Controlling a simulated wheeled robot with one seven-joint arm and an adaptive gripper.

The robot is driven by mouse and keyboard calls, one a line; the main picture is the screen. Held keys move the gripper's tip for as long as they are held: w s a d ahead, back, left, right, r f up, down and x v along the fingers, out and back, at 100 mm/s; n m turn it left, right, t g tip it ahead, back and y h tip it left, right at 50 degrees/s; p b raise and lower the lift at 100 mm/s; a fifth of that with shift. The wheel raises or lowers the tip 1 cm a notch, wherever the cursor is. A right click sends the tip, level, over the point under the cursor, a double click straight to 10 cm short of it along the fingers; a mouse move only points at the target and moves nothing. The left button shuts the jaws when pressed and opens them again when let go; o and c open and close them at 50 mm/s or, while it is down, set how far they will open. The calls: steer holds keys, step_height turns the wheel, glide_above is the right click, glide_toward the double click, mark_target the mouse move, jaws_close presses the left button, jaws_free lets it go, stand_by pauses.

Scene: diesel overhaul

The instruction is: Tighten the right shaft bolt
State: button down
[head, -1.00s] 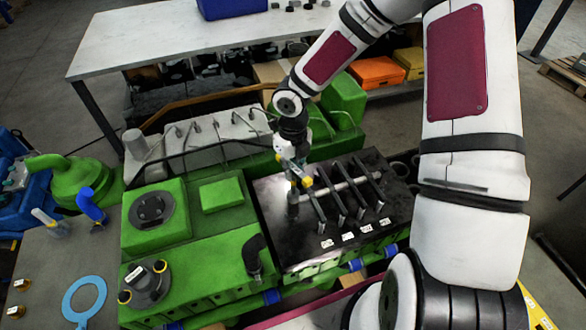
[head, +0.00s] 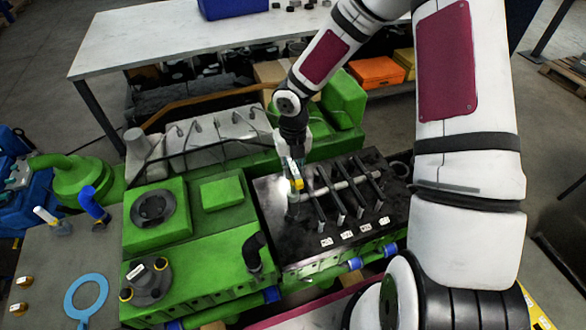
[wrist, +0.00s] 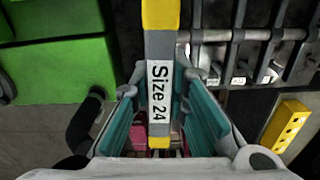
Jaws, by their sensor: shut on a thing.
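My gripper (head: 297,158) is shut on a wrench (wrist: 160,35) with yellow ends and a grey middle, labelled "Size 24". In the head view the wrench (head: 296,178) is foreshortened above the left end of the rocker shaft. The pale grey shaft (head: 348,184) lies across the black head plate (head: 310,247), with several dark rocker arms across it. A grey upright post (head: 293,207) stands just below the wrench. The wrench's far end and any contact with a bolt cannot be made out. I cannot pick out the right shaft bolt at the shaft's right end.
A green engine cover (head: 155,215) and a black elbow pipe (head: 254,250) stand left of the plate. White labels (head: 346,234) line its front edge. A grey manifold (head: 215,140) and workbench (head: 170,45) lie behind. A blue ring (head: 85,297) lies at lower left.

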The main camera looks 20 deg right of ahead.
steer(key=shift+r, duration=0.15)
steer(key=shift+r+p, duration=0.5)
steer(key=shift+r, duration=1.1)
steer(key=shift+r+p, duration=0.8)
steer(key=shift+r, duration=2.25)
steer(key=s+p, duration=0.1)
steer(key=s, duration=0.6)
